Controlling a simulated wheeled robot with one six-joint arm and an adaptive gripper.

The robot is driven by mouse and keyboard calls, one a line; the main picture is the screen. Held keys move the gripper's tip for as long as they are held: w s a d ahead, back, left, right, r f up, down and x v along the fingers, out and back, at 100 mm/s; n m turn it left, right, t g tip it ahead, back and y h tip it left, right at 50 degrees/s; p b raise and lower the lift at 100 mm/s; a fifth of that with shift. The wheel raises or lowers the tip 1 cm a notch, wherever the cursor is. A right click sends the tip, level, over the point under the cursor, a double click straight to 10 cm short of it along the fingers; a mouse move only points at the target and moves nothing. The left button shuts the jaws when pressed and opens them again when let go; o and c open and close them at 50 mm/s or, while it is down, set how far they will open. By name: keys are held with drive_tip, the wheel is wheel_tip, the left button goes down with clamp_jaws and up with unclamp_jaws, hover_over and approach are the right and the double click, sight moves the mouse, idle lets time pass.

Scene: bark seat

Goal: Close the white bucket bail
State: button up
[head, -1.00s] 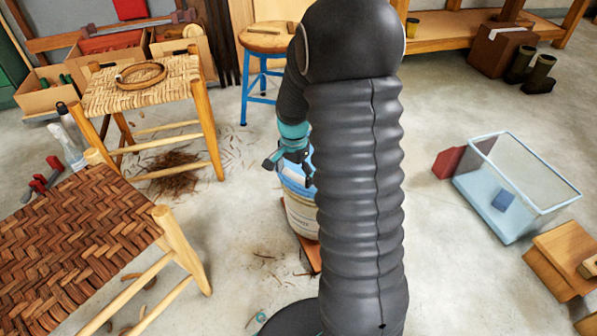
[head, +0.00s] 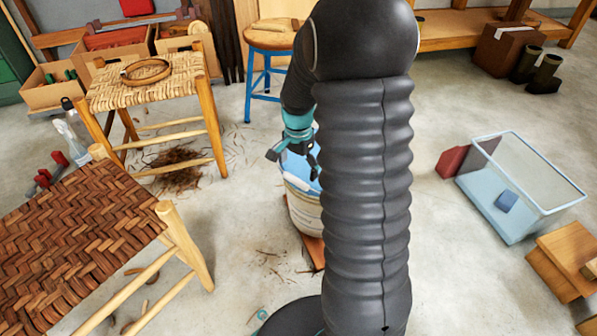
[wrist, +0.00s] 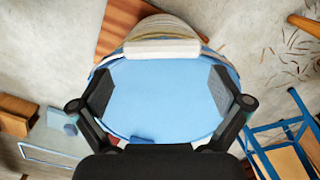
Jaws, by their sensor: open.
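The bail's thin sides are hard to make out. My gripper (wrist: 162,92) is open and empty above the bucket, its fingers wide apart, apart from the grip.
The bucket stands on a reddish-brown board (wrist: 125,22). A blue-legged stool (head: 262,75) stands behind it. Woven seats (head: 75,240) are to the left. A clear bin (head: 520,190) is to the right. The floor between bucket and woven seats has only scraps.

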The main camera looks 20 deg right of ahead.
wheel_tip(320, 180, up, 10)
idle(0.4)
drive_tip(key=shift+f, duration=0.1)
drive_tip(key=s+a+r+n+t+p, duration=0.2)
drive_tip(key=s+a+r+n+p, duration=0.2)
drive_tip(key=s+r, duration=0.6)
drive_tip(key=s+a+r+n+t+p, duration=0.3)
drive_tip(key=s+a+r+n+p, duration=0.2)
drive_tip(key=s+r, duration=0.5)
drive_tip(key=s+a+n, duration=0.2)
drive_tip(key=s+n, duration=0.1)
drive_tip(key=shift+n+t+p, duration=0.3)
drive_tip(key=shift+s, duration=0.1)
